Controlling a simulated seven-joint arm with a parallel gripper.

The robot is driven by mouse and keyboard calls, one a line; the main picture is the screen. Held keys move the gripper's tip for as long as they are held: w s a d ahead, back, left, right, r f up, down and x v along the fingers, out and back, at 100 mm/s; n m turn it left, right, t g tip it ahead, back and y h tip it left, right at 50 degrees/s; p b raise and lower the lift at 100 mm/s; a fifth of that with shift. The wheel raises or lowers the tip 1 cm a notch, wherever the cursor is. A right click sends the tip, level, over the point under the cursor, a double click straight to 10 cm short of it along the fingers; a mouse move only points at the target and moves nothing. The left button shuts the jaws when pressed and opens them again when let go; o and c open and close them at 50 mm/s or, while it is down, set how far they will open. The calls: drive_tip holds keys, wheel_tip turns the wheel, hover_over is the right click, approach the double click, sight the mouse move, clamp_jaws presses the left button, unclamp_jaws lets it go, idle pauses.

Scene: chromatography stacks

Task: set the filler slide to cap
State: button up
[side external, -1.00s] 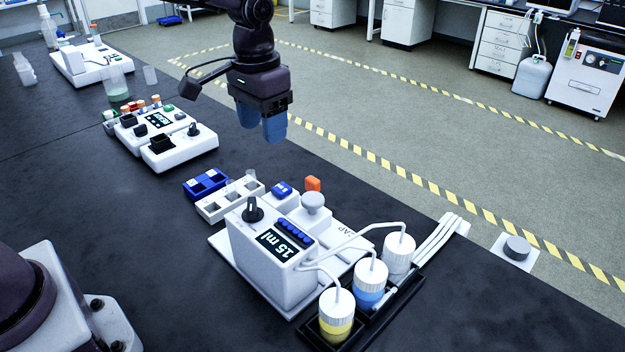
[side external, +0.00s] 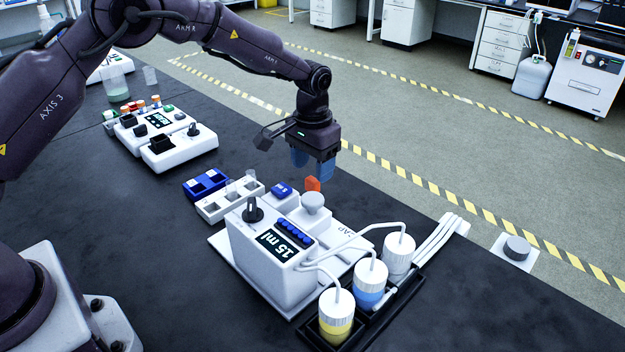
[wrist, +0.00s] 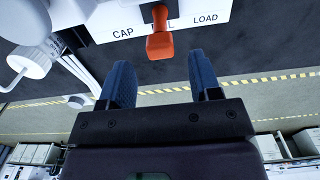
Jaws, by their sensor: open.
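The filler (side external: 275,262) is a white block with a dark knob and a display reading 15 ml. Its slide has an orange handle (side external: 313,184) at the far side. In the wrist view the orange handle (wrist: 160,44) stands at the middle label, partly covering it, between CAP (wrist: 123,33) on the left and LOAD (wrist: 205,19) on the right. My gripper (side external: 312,166) is open and empty, its blue fingers just above the handle in the side view. In the wrist view the fingers (wrist: 160,68) lie on either side of the handle's line, apart from it.
Three capped bottles (side external: 370,277) with white tubes stand in a black tray at the filler's right. A white rack (side external: 230,205) and a blue rack (side external: 205,184) sit at its left. Another white device (side external: 165,135) stands farther back. The dark bench beyond the handle is clear.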

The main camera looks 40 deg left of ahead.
sight(312, 179)
drive_tip(key=shift+f, duration=2.1)
